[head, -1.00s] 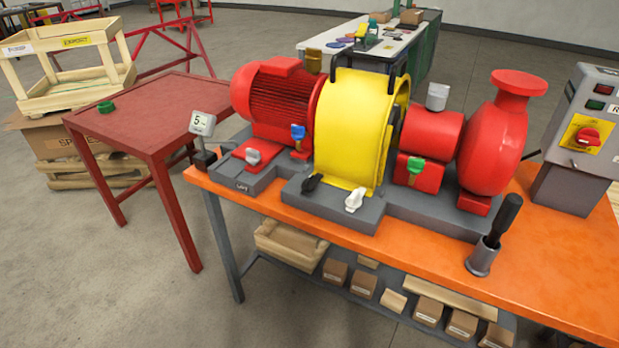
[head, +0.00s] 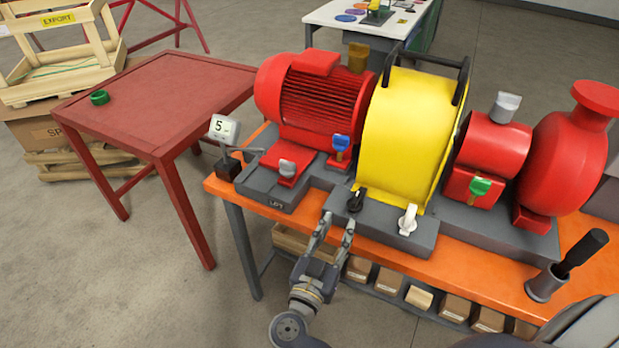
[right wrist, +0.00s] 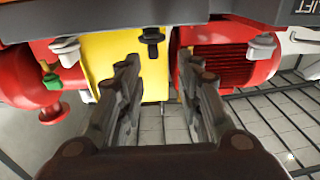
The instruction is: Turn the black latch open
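The black latch (head: 355,200) sits on the grey base at the lower left foot of the yellow guard (head: 405,130). Its handle is tilted in the head view. In the right wrist view the black latch (right wrist: 152,38) shows ahead of the fingers, in front of the yellow guard (right wrist: 110,52). My right gripper (head: 337,224) is open and empty, just in front of and below the latch, apart from it. In the right wrist view the open fingers of the right gripper (right wrist: 160,75) stand either side of the latch's line. My left gripper is not in view.
A white latch (head: 408,220) is right of the black one. Blue (head: 341,143) and green (head: 480,187) handles sit nearby. A display reading 5 (head: 224,129) stands left, and a black lever (head: 580,252) right. The orange bench edge (head: 270,210) lies near my right gripper.

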